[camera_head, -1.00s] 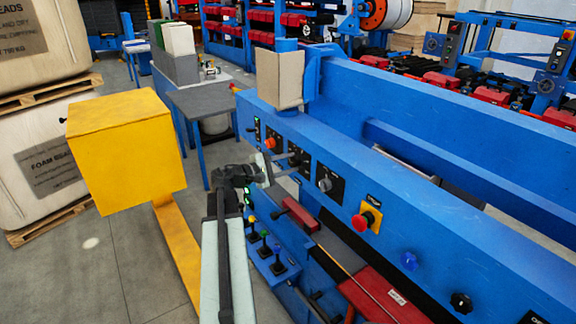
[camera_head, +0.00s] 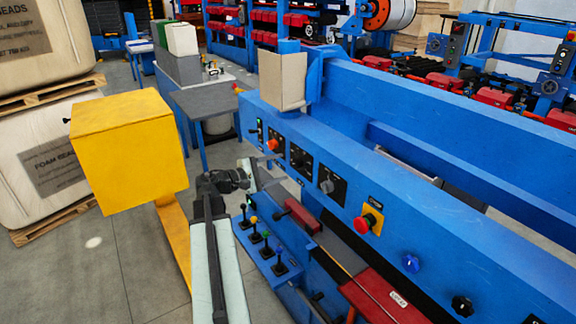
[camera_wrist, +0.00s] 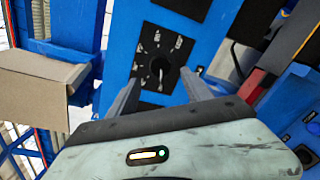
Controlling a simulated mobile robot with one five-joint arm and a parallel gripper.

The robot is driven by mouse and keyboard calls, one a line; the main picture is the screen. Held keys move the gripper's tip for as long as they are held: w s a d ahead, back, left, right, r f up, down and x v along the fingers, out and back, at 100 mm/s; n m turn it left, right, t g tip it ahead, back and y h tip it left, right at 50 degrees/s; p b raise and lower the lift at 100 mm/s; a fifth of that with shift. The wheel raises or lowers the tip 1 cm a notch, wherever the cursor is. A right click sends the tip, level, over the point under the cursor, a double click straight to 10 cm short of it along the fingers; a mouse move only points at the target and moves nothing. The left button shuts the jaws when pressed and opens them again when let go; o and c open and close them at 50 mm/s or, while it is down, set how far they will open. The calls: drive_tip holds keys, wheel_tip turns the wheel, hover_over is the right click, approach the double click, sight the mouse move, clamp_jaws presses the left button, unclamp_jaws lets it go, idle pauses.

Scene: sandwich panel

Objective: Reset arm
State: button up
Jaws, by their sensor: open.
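My gripper (camera_head: 262,172) is in front of the blue machine panel (camera_head: 375,165), at the end of my arm in the head view. In the wrist view my gripper (camera_wrist: 160,97) shows two grey fingers apart with nothing between them. Beyond the fingers is a black rotary selector plate (camera_wrist: 160,65) with a knob on the blue panel. The gripper appears clear of the panel. The panel also carries an orange-red knob (camera_head: 272,145), a red emergency stop (camera_head: 368,222) on a yellow plate, a blue knob (camera_head: 410,263) and a black knob (camera_head: 461,305).
A row of small levers (camera_head: 265,250) sits on a blue ledge below the panel. A yellow box (camera_head: 125,150) on a yellow post stands left of my arm. A cardboard-coloured box (camera_head: 282,80) is fixed at the panel's far end. Open floor lies at lower left.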

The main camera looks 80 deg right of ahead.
drive_tip(key=shift+v, duration=1.15)
drive_tip(key=w+a+f+n+t+h, duration=0.1)
drive_tip(key=w+a+n+t+h, duration=0.3)
drive_tip(key=w, duration=0.9)
drive_tip(key=w+a+f+t+y, duration=0.15)
drive_tip(key=w+a, duration=0.45)
drive_tip(key=w, duration=0.6)
drive_tip(key=w+a+f+n+t+y, duration=0.1)
drive_tip(key=w+a+f+t, duration=0.2)
drive_tip(key=w+a, duration=0.45)
drive_tip(key=w+a+f+n+t+y, duration=0.1)
drive_tip(key=w+a+f+t, duration=0.15)
drive_tip(key=w+a, duration=0.5)
drive_tip(key=w+a+f+t+y, duration=0.1)
drive_tip(key=w+a+f+y, duration=0.2)
drive_tip(key=a, duration=0.7)
drive_tip(key=w+a+f+t+y, duration=0.1)
drive_tip(key=w+a+f, duration=0.3)
drive_tip(key=a, duration=0.6)
drive_tip(key=s+a+f+m+y, duration=0.1)
drive_tip(key=s+a+f+y, duration=0.1)
drive_tip(key=a, duration=0.9)
drive_tip(key=s+a+f+m+y, duration=0.2)
drive_tip(key=a+f+y, duration=0.2)
drive_tip(key=a, duration=0.7)
drive_tip(key=shift+s+f+g+y, duration=0.2)
drive_tip(key=shift+f+g+y, duration=0.1)
drive_tip(key=shift+y, duration=0.75)
